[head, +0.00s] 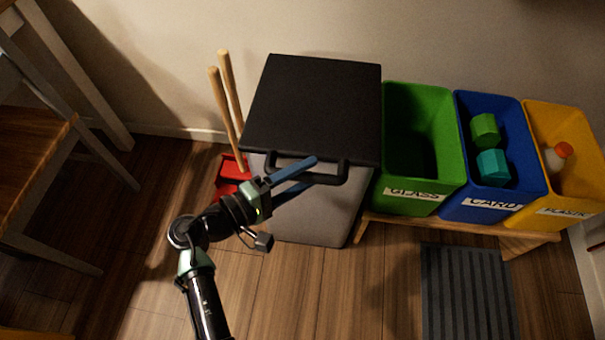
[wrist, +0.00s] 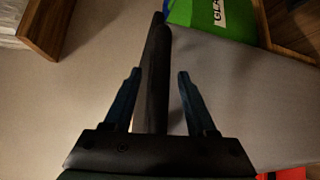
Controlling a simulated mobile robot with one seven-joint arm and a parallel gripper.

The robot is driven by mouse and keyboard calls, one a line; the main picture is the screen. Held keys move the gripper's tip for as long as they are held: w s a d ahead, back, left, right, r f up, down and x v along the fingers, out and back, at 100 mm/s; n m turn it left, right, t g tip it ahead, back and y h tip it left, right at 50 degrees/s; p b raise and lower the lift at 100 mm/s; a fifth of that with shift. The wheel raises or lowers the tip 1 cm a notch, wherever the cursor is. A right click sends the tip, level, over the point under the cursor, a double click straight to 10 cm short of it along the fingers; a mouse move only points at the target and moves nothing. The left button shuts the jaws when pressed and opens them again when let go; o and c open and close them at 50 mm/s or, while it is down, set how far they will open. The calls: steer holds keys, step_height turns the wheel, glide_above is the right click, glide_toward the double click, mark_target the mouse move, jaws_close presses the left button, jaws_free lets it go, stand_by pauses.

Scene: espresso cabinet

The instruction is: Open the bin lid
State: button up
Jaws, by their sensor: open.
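The bin (head: 313,212) is a grey box with a flat black lid (head: 315,100), which lies shut on top. A black bar handle (head: 328,179) runs along the lid's front edge. My gripper (head: 308,173) is open at the handle, its two blue fingers reaching across it from the left. In the wrist view, the handle (wrist: 157,60) runs lengthwise between the spread fingers of my gripper (wrist: 160,73). There is a gap on each side, and neither finger clearly touches it.
Green (head: 420,145), blue (head: 462,195) and yellow (head: 540,120) open bins stand on a wooden bench to the right. A red dustpan (head: 229,178) and wooden handles (head: 223,110) stand left. A dark grey mat (head: 468,295) lies in front. A chair (head: 75,115) is far left.

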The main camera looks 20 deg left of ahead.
jaws_close()
stand_by(1.4)
